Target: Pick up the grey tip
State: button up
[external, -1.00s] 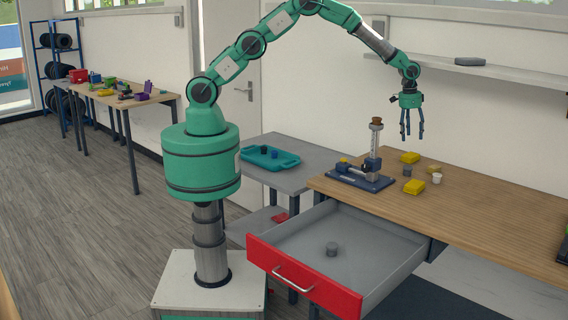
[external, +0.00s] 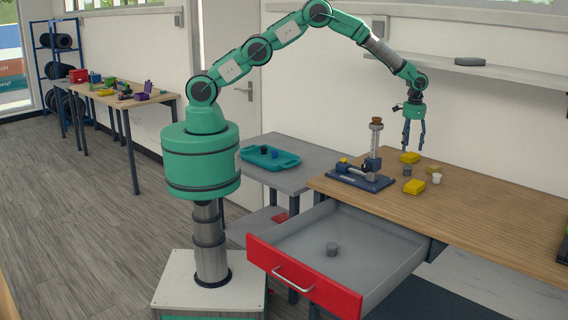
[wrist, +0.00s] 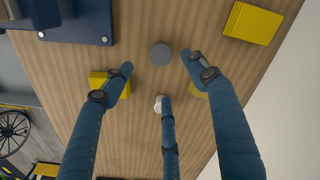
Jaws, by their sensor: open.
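A short round grey tip (external: 407,171) stands on the wooden table between two yellow blocks (external: 410,157) (external: 414,186). In the wrist view the grey tip (wrist: 161,54) shows as a dark grey disc near the top middle, between the two upper fingertips and uncovered. My gripper (external: 413,147) hangs above the table, fingers pointing down, open and empty. Its three blue fingers (wrist: 160,74) are spread in the wrist view.
A white cup-like piece (external: 436,178) and a small yellow piece (external: 433,168) stand close to the right of the tip. A blue-based stand (external: 375,183) with a post rises to the left. A shelf (external: 500,71) runs along the wall. The table's right part is mostly clear.

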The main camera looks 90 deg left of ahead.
aim_at(408, 166)
jog(key=shift+f, duration=3.25)
jog(key=shift+a+f+p, duration=0.1)
jog(key=shift+f+p, duration=0.45)
jog(key=shift+f, duration=2.05)
jog(key=c, duration=1.1)
